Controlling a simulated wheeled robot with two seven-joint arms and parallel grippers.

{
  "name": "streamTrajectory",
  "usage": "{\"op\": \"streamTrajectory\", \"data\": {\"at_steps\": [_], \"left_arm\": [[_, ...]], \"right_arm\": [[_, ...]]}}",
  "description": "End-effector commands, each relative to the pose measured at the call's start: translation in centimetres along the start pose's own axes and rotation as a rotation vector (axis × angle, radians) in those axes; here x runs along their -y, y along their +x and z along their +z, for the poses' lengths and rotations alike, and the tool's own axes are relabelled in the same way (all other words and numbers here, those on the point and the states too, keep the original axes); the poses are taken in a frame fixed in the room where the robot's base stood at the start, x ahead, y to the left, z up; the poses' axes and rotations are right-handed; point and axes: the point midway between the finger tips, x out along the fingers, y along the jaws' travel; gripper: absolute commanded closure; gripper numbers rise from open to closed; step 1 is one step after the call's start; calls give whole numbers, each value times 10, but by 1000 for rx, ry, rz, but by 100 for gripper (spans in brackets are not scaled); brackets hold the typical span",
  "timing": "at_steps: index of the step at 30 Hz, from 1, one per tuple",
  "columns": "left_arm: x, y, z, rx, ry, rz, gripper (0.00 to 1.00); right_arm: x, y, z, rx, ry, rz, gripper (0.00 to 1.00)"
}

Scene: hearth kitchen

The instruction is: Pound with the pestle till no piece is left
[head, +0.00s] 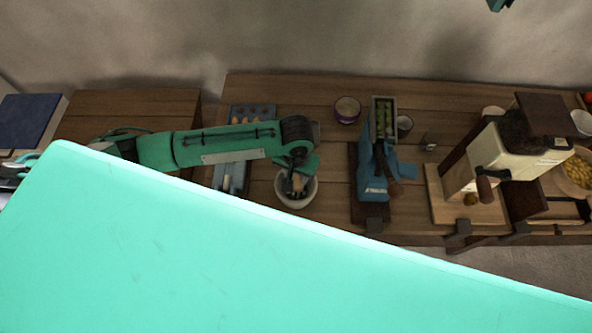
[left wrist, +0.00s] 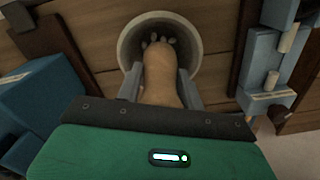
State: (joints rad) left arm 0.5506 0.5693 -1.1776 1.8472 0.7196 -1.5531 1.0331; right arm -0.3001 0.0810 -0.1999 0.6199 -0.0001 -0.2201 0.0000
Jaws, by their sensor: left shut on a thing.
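The mortar (head: 295,203) is a pale bowl on the wooden counter, left of the blue press in the head view. In the left wrist view the mortar (left wrist: 193,41) shows its round rim and inside. My left gripper (head: 295,185) is over the mortar, shut on the wooden pestle (head: 297,183). In the left wrist view the left gripper's (left wrist: 160,82) two grey fingers clasp the pestle (left wrist: 160,75), whose far end is inside the mortar. Several small pale pieces lie in the mortar around the pestle's end. My right gripper is not seen.
A blue press (head: 373,185) stands just right of the mortar on a dark board. A tray with small items (head: 252,113) lies behind my left arm. A purple-rimmed bowl (head: 347,109) is behind. A cream machine (head: 487,160) stands farther right. A large turquoise surface blocks the front of the head view.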

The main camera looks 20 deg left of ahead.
Motion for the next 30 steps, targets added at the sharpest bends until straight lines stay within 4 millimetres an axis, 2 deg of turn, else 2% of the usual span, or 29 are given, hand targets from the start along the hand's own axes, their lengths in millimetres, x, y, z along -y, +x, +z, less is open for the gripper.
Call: {"op": "streamTrajectory", "data": {"at_steps": [10,22,30], "left_arm": [[0,3,0,0,0,0,99],[0,31,0,0,-1,1,99],[0,24,0,0,-1,0,99]], "right_arm": [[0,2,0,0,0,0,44],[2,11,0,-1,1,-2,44],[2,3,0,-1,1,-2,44]]}}
